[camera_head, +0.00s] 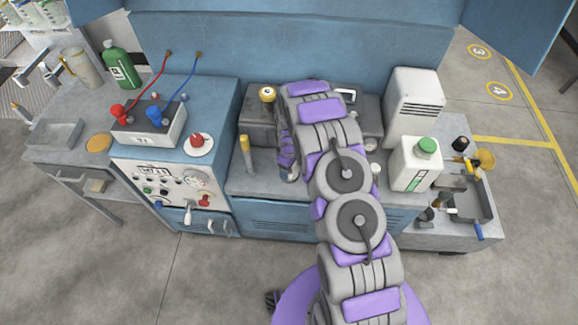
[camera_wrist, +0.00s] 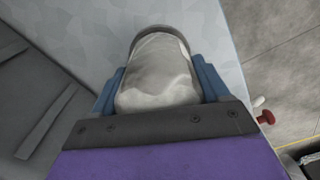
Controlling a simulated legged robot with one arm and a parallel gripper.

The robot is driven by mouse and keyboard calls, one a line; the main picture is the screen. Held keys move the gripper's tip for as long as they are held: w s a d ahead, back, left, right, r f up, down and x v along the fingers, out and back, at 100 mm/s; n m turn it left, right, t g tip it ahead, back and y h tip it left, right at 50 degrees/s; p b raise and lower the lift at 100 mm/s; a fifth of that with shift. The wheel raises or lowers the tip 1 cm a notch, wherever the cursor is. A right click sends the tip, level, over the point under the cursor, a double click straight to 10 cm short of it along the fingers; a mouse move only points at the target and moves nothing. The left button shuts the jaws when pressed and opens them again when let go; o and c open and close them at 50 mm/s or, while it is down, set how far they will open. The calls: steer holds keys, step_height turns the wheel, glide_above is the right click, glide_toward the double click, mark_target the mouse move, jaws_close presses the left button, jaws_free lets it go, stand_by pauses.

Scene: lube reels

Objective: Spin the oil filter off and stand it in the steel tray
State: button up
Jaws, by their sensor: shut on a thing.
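My gripper (camera_head: 288,165) is at the middle of the bench, partly hidden by my own arm in the head view. In the wrist view, the gripper (camera_wrist: 160,90) has its blue fingers closed on both sides of a pale, rounded body with a dark rim, which looks like the oil filter (camera_wrist: 158,75). In the head view only a small pale bit of it shows below the fingers. I cannot tell whether it still touches its mount. A shallow grey tray (camera_head: 38,143) lies on the left bench, and another grey tray (camera_head: 486,203) is on the right cart.
A control box (camera_head: 150,139) with red and blue clamps stands left of my gripper. A yellow-topped cylinder (camera_head: 245,158) stands close by on the left. A white jug (camera_head: 405,168) with a green cap stands right of my arm. A green bottle (camera_head: 117,65) stands at the back left.

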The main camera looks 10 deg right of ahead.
steer(key=n, duration=0.4)
steer(key=shift+s+f+n, duration=0.1)
steer(key=shift+s+n, duration=0.1)
steer(key=shift+n, duration=0.2)
steer(key=n, duration=0.5)
steer(key=shift+s+f+b, duration=0.1)
steer(key=shift+s+b, duration=0.05)
steer(key=shift+b, duration=0.25)
steer(key=n+b, duration=0.2)
steer(key=n, duration=0.1)
steer(key=shift+f, duration=0.2)
steer(key=shift+r+n+b, duration=0.15)
steer(key=shift+n+b, duration=0.3)
steer(key=shift+n, duration=0.75)
